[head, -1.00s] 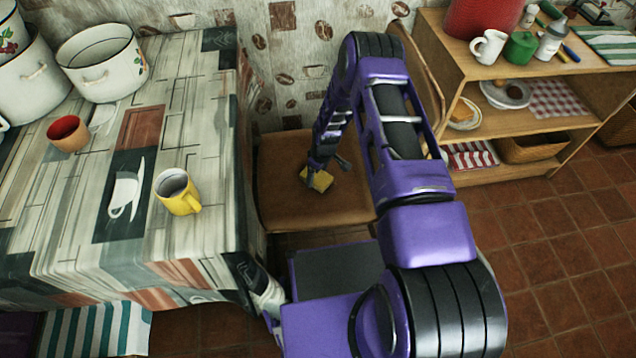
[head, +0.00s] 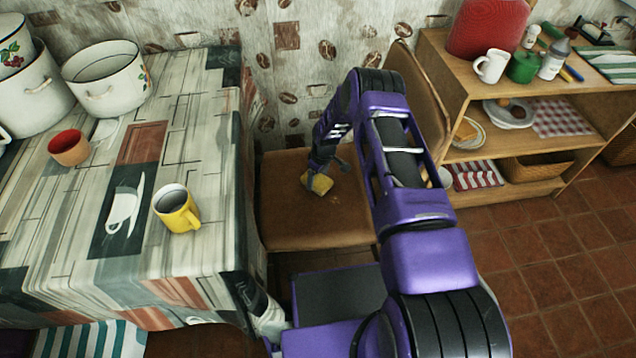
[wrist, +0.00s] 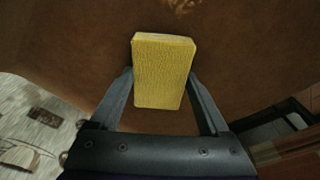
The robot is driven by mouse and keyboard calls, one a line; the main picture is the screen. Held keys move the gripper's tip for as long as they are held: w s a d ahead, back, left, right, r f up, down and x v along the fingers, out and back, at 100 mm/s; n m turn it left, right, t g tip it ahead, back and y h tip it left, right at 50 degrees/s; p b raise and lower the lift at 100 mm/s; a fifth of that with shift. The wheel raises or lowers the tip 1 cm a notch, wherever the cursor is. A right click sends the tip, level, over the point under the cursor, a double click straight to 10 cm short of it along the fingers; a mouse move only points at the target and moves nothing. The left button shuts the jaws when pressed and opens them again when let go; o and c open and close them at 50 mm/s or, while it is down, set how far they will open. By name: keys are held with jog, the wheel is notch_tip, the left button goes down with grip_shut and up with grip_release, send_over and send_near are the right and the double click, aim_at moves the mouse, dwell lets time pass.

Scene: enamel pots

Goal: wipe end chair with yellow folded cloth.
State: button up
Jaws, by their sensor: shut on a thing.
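The yellow folded cloth (head: 319,183) is at the seat of the brown chair (head: 300,225), towards its back half. My gripper (head: 317,172) reaches down to it from above. In the wrist view the cloth (wrist: 163,75) sits between the two fingers of my gripper (wrist: 162,88), which are shut on its sides. The cloth is on or just above the brown seat (wrist: 90,50); I cannot tell whether it touches. A light brownish mark (wrist: 185,5) shows on the seat at the top edge of the wrist view. My arm hides part of the chair's right side.
A cloth-covered table (head: 200,240) stands close on the left, with a yellow mug (head: 177,208), a red-brown cup (head: 68,148) and white enamel pots (head: 105,75). A wooden shelf (head: 480,130) stands on the right. The tiled floor (head: 560,260) is clear at the lower right.

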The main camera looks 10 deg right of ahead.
jog(key=shift+w, duration=0.85)
jog(key=shift+r, duration=0.15)
jog(key=shift+r+p, duration=1.1)
jog(key=shift+r, duration=1.85)
jog(key=shift+r+p, duration=0.8)
jog(key=shift+r, duration=0.7)
jog(key=shift+s, duration=0.1)
